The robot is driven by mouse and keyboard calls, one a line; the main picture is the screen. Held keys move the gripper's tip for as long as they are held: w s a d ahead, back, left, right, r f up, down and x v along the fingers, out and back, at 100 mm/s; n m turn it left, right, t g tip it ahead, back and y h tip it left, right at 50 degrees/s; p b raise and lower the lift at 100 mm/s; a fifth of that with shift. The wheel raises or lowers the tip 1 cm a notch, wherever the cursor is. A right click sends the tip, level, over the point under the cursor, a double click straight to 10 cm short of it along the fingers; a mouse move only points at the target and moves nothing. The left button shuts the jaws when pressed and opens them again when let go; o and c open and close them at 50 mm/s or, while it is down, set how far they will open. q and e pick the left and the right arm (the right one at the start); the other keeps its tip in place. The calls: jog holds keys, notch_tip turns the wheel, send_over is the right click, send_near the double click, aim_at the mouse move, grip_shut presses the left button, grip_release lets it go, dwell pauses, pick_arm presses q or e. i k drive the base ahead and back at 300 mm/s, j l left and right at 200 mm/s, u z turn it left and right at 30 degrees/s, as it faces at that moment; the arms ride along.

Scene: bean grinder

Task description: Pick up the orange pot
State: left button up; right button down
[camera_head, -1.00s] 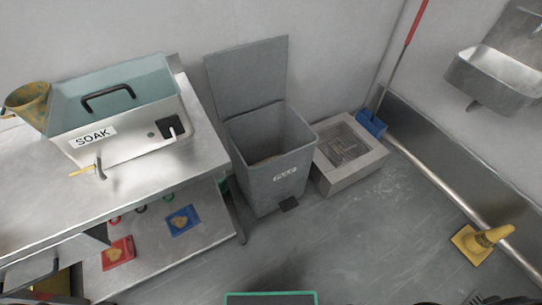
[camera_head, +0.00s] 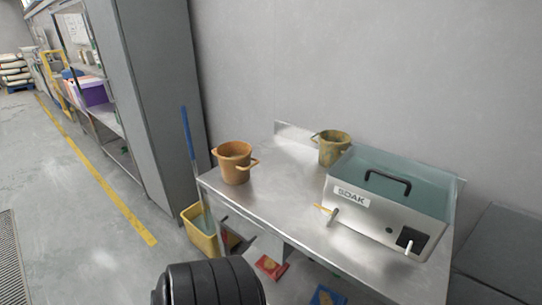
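An orange pot (camera_head: 234,165) with side handles stands upright on the left end of the steel table (camera_head: 277,206). A second pot (camera_head: 333,149), dull yellow-brown and stained, stands farther back on the table, beside the soak machine. Neither of my grippers is in view, so nothing of mine is seen touching the orange pot. A black ribbed part, probably of my arm, shows at the bottom edge in front of the table.
The soak machine (camera_head: 376,222) fills the table's right side. A yellow bucket (camera_head: 203,236) with a blue-handled mop (camera_head: 189,135) stands at the table's left end, near a tall grey cabinet (camera_head: 155,90). The floor at left is open.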

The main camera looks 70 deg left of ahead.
aim_at(235, 164)
jog(key=u, duration=2.4)
jog(key=i+j+z, duration=0.15)
jog(key=j+z, duration=0.25)
jog(key=j, duration=0.15)
jog(key=j+z, duration=0.45)
jog(key=i+j, duration=0.05)
jog(key=j, duration=0.05)
